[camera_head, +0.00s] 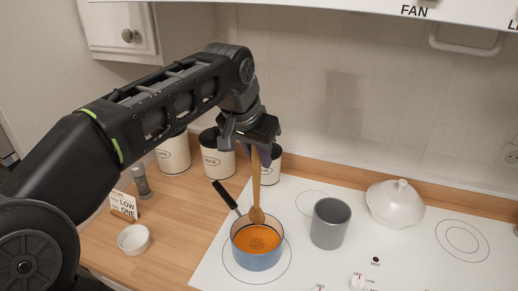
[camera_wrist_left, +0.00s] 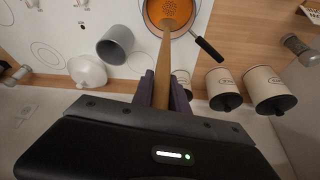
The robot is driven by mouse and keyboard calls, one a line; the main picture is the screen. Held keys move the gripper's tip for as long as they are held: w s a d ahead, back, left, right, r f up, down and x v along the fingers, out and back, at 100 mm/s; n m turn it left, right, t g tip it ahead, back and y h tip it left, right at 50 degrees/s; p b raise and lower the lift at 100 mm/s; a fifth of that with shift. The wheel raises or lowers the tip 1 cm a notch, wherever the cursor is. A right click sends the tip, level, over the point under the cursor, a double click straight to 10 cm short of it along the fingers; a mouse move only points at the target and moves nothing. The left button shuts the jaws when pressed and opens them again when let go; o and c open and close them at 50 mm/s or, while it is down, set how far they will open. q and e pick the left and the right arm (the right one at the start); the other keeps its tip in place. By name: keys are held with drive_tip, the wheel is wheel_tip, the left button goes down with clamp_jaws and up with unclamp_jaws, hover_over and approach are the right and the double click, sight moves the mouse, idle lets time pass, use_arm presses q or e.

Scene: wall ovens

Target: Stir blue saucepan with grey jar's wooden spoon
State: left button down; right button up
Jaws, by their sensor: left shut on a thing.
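The blue saucepan (camera_head: 257,258) stands on the left part of the white cooktop and holds orange contents. Its black handle points to the back left. My left gripper (camera_head: 260,152) is above and behind the pan, shut on the wooden spoon (camera_head: 256,190). The spoon hangs down, with its bowl at the pan's back rim or just over the contents; I cannot tell if it touches. In the left wrist view, the spoon (camera_wrist_left: 163,75) runs from the fingers (camera_wrist_left: 162,92) towards the saucepan (camera_wrist_left: 150,22). The grey jar (camera_head: 330,224) stands upright right of the pan. My right gripper is not in view.
A white lidded dish (camera_head: 394,205) stands at the back right of the cooktop. Several canisters with dark lids (camera_head: 174,155) line the wall. A white bowl (camera_head: 134,239), a sign (camera_head: 123,206) and a grinder (camera_head: 141,182) stand on the wooden counter at left. The cooktop's right side is clear.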

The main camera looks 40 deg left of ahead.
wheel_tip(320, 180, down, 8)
drive_tip(key=b, duration=0.8)
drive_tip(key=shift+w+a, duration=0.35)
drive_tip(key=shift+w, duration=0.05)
